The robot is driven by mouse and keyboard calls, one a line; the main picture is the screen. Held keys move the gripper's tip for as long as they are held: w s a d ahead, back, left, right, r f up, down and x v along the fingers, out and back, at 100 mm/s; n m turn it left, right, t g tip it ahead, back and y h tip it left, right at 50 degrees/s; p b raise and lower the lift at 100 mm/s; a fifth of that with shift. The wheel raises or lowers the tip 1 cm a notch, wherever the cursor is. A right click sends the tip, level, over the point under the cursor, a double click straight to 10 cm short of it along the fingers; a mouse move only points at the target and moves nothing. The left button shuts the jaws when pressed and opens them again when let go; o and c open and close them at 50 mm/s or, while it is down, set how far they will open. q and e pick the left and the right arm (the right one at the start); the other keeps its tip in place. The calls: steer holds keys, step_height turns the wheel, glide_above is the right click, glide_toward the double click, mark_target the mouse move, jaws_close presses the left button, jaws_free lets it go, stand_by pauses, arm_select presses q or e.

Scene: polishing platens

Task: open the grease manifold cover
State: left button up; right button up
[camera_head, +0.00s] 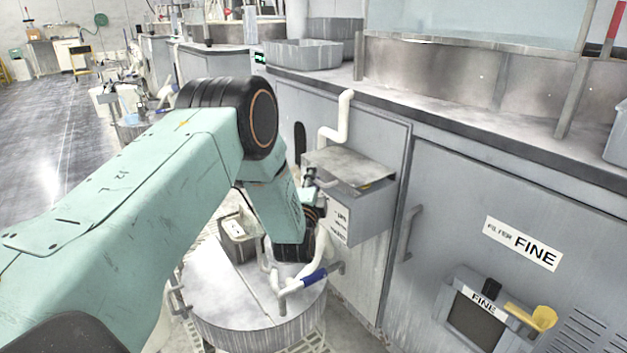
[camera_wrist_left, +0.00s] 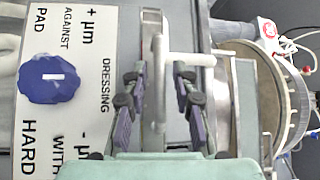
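A grey box with a flat metal lid (camera_head: 349,164) is fixed to the cabinet front. It looks like the grease manifold cover, though no name is readable on it; the lid looks down. My left gripper (camera_head: 316,187) is at the box's left side, its fingers partly hidden by my arm. In the left wrist view, the two purple-padded fingers of my left gripper (camera_wrist_left: 158,105) are apart. A pale upright bar, like a handle (camera_wrist_left: 159,60), lies between them, with gaps on both sides. My right gripper is not in view.
A white bent pipe (camera_head: 339,118) rises behind the box. A round drum (camera_head: 235,290) with a blue-gripped lever (camera_head: 314,276) stands below my arm. A cabinet door handle (camera_head: 411,232) is to the right. The wrist view shows a blue knob (camera_wrist_left: 53,78) on a lettered panel.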

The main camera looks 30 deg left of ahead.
arm_select(q)
jaws_close()
stand_by(0.4)
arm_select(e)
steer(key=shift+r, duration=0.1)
